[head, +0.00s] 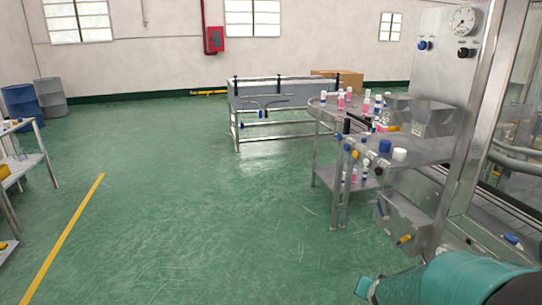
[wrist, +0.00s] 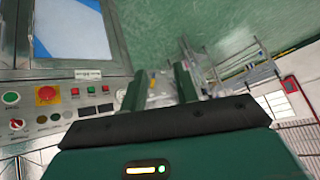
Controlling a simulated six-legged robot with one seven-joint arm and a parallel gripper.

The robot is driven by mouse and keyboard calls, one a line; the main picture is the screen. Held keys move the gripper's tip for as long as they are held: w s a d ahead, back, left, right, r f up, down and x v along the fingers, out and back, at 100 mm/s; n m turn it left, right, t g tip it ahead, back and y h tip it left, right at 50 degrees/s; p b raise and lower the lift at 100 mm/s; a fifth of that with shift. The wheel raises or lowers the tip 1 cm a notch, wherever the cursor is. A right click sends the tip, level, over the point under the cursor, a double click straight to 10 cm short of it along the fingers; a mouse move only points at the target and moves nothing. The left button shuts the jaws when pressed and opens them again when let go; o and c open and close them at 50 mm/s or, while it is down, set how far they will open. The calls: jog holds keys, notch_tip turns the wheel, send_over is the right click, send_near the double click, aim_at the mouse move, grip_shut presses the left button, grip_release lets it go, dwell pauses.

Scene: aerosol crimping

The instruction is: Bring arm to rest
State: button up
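My gripper (wrist: 158,84) shows in the wrist view as two dark green fingers beyond a black edge and a green housing. The fingers stand apart and only background shows between them, so it is open and empty. A control panel (wrist: 70,112) with a red emergency button and several smaller buttons lies to the left of the fingers. In the head view, a teal and black part of my arm shows at the bottom right, but the fingers cannot be made out there.
A steel table (head: 420,153) with bottles and caps stands at right, beside a machine cabinet (head: 436,28) with a gauge. The green floor (head: 190,200) between is clear.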

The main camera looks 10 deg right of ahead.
jog(key=s+a+r+n+g+y, duration=0.2)
jog(key=s+a+r+n, duration=0.5)
jog(key=s+a+r, duration=0.8)
jog(key=shift+s+a+r+n+y, duration=0.3)
jog(key=shift+s+a+r+y, duration=0.1)
jog(key=shift+s+a+y, duration=0.15)
jog(key=shift+s, duration=0.1)
